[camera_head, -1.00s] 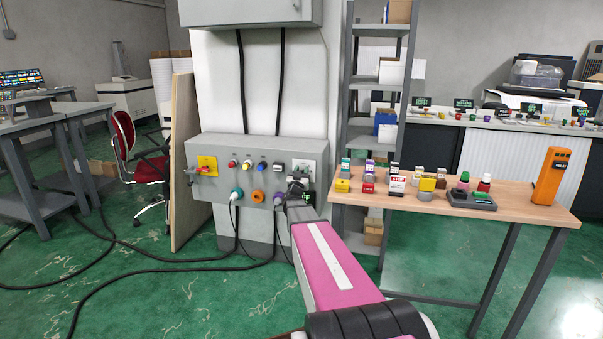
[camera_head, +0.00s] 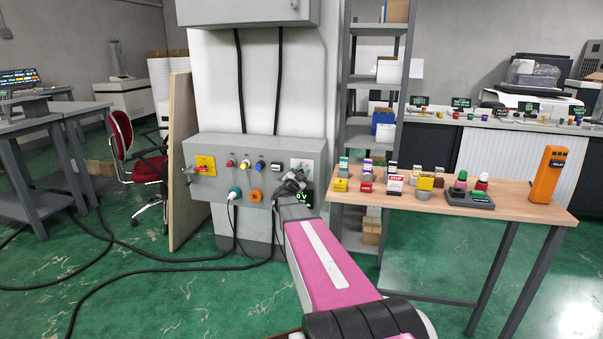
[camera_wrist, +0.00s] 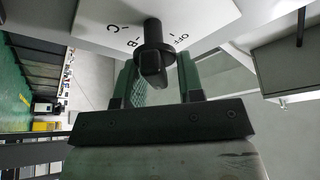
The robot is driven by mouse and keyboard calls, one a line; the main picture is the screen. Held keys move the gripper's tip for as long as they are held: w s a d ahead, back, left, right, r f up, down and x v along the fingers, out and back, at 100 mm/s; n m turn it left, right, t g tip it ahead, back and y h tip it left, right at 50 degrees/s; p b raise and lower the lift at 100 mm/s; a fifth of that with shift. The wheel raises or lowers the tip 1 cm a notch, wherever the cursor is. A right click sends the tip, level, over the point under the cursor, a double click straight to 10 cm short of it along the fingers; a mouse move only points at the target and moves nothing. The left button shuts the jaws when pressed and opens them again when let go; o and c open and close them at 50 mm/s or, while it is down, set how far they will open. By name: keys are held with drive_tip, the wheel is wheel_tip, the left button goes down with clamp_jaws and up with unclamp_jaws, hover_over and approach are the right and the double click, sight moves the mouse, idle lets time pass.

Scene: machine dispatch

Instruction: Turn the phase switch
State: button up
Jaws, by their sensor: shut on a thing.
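The phase switch is a black rotary knob (camera_wrist: 153,58) on a white plate (camera_wrist: 110,22) printed with C, B and OFF in the wrist view. My gripper (camera_wrist: 158,82) is shut on the knob, with one greenish finger at either side of it. In the head view my gripper (camera_head: 292,184) is at the right part of the grey control box (camera_head: 217,150), in front of the white plate (camera_head: 302,165). It hides the knob there. A small dark display (camera_head: 304,197) reading about 0 V shows beside my gripper.
A yellow panel with a red switch (camera_head: 203,166), several coloured buttons and an orange socket (camera_head: 255,195) are on the box. Black cables (camera_head: 160,259) lie on the floor. A wooden table (camera_head: 520,208) with small blocks and an orange device (camera_head: 549,174) stands right.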

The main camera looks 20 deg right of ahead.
drive_tip(key=shift+s+f+m, duration=0.1)
drive_tip(key=shift+m, duration=0.6)
drive_tip(key=o, duration=0.6)
drive_tip(key=shift+c, duration=0.2)
drive_tip(key=v, duration=1)
drive_tip(key=shift+s+a, duration=0.15)
drive_tip(key=shift+a, duration=0.2)
drive_tip(key=shift+a, duration=0.1)
